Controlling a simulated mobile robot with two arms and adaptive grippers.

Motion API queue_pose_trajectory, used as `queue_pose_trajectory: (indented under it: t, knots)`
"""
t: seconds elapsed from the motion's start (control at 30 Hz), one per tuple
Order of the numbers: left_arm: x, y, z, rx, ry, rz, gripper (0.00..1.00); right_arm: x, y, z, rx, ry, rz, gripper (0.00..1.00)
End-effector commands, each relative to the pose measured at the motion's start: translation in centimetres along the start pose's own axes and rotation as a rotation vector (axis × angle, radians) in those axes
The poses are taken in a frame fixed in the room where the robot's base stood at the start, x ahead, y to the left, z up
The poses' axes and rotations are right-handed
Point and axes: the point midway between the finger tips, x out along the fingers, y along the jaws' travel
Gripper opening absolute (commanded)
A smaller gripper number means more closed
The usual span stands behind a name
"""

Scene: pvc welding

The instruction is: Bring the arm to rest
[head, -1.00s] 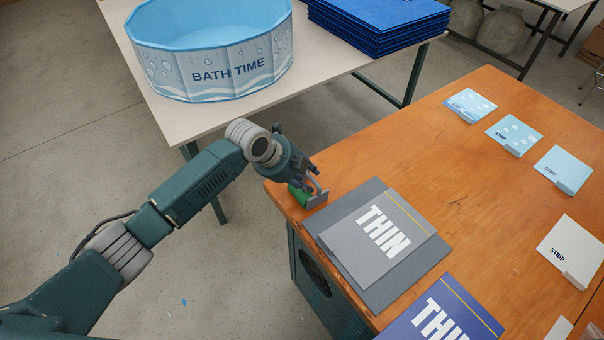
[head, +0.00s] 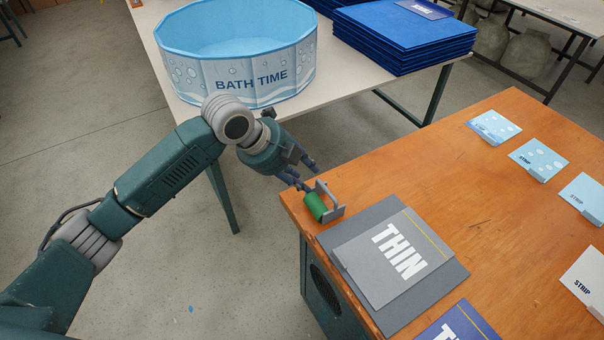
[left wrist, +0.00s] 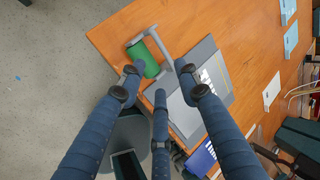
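My left gripper (head: 300,177) is just above and left of a green roller (head: 315,207) with a grey bracket (head: 330,197). The roller rests on the near left corner of the orange wooden table (head: 440,170). In the left wrist view the gripper's three fingers (left wrist: 158,75) are spread with nothing held between them. The green roller (left wrist: 143,57) lies just beyond the fingertips there, seemingly apart from them. My right gripper is in neither view.
A grey "THIN" panel (head: 391,258) on a darker grey sheet lies beside the roller, with a blue panel (head: 458,325) nearer. Several "STRIP" cards (head: 537,160) line the right side. A "BATH TIME" pool (head: 240,75) and stacked blue sheets (head: 405,40) stand on a white table behind.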

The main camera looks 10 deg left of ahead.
Motion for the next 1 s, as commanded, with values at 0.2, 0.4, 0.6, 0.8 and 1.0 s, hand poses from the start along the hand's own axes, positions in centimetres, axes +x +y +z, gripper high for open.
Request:
queue_pose_trajectory:
  t: [0.2, 0.4, 0.6, 0.8, 1.0]
  knots:
    - [0.0, 0.0, 0.0, 0.000, 0.000, 0.000, 0.33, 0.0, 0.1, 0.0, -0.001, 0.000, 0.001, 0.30]
    - [0.8, 0.7, -1.1, -0.046, 0.009, -0.001, 0.33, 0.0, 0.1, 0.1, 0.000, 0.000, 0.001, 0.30]
    - [3.5, 4.5, -6.4, -0.392, 0.025, -0.014, 0.33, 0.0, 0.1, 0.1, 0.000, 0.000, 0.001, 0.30]
    - [4.1, 10.9, -10.7, -0.963, -0.026, -0.030, 0.33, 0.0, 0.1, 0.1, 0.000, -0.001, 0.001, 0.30]
    - [2.4, 18.8, -12.6, -1.514, -0.157, -0.040, 0.33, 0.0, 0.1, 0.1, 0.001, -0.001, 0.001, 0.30]
